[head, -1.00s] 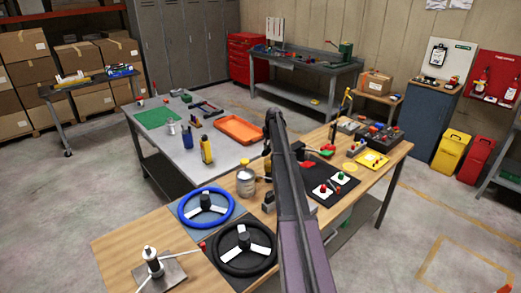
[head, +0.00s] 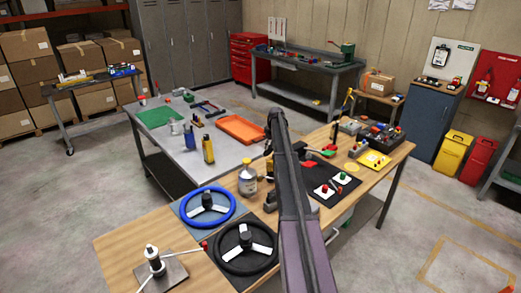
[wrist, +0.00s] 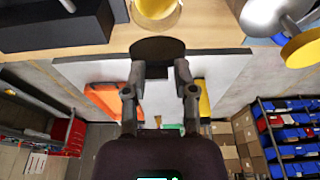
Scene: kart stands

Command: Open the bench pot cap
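The bench pot (head: 247,187) is a silver container standing upright on the wooden bench, left of my arm in the head view. Its yellow cap (head: 247,164) sits on top. In the wrist view, a silver body (wrist: 268,16) with a yellow round cap (wrist: 304,48) shows at the upper right, off to the side of my fingers. In the head view my arm hides the fingertips.
A blue steering wheel (head: 207,207) and a black one (head: 246,248) lie in front of the pot. A yellow cup-like thing (wrist: 155,8) is near the wrist view's top edge. A grey table (head: 180,150) with an orange tray (head: 240,129) stands behind.

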